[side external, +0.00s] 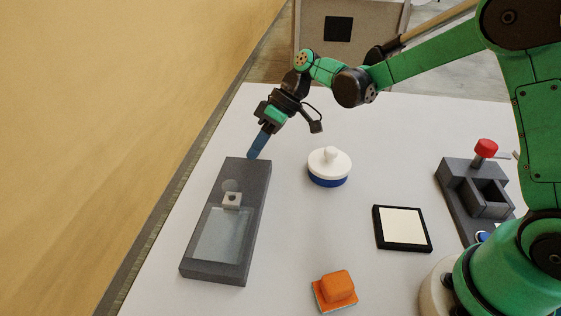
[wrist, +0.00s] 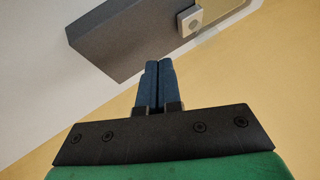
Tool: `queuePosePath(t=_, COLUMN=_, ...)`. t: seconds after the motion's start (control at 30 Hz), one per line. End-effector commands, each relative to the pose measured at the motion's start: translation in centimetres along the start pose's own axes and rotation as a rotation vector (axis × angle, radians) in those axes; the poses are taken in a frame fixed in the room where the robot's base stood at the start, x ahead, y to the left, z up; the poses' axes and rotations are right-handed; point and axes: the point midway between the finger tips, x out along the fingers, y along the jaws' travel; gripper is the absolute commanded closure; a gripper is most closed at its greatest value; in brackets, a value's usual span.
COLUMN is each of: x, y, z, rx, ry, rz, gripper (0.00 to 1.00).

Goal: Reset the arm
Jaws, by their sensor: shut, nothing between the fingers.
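My gripper (side external: 254,152) has blue fingers pressed together with nothing between them. In the side external view it points down at the far end of a dark grey box (side external: 258,200), close to its top edge. In the wrist view my gripper (wrist: 158,64) shows its two blue fingers side by side, and part of the grey box (wrist: 120,40) lies beyond them. I cannot tell whether the fingertips touch the box. My green arm reaches in from the right.
The white table (side external: 290,240) also holds a white and blue round-knobbed object (side external: 329,167), a black-framed pale pad (side external: 402,228), an orange block (side external: 336,290) and a grey fixture (side external: 460,185) with a red knob (side external: 486,148). A yellow wall (side external: 110,110) runs along the left.

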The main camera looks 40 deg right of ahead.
Motion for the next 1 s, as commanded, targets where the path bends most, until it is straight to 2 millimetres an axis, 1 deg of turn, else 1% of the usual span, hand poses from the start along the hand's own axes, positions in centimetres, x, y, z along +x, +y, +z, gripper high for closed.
queuePosePath(t=0.03, x=-1.4, y=0.0, z=0.1, rx=0.004, ry=0.001, rz=0.002, gripper=1.0)
queuePosePath(t=0.1, x=-3.1, y=0.0, z=0.0, rx=0.004, ry=0.002, rz=0.003, gripper=1.0)
queuePosePath(t=0.2, x=-5.3, y=0.1, z=0.0, rx=0.003, ry=0.002, rz=0.003, gripper=1.0)
queuePosePath(t=0.3, x=-6.8, y=0.1, z=0.0, rx=0.003, ry=0.001, rz=0.004, gripper=1.0)
queuePosePath(t=0.47, x=-8.2, y=0.0, z=0.0, rx=0.006, ry=0.0, rz=0.009, gripper=1.0)
queuePosePath(t=0.57, x=-8.8, y=-0.6, z=0.4, rx=0.033, ry=-0.003, rz=0.047, gripper=1.0)
queuePosePath(t=0.67, x=-9.5, y=-1.6, z=1.4, rx=0.095, ry=-0.004, rz=0.132, gripper=1.0)
queuePosePath(t=0.77, x=-10.3, y=-2.8, z=3.1, rx=0.175, ry=0.008, rz=0.254, gripper=1.0)
queuePosePath(t=0.9, x=-11.2, y=-4.0, z=6.0, rx=0.275, ry=0.061, rz=0.431, gripper=1.0)
queuePosePath(t=1.0, x=-11.6, y=-4.5, z=8.1, rx=0.327, ry=0.117, rz=0.543, gripper=1.0)
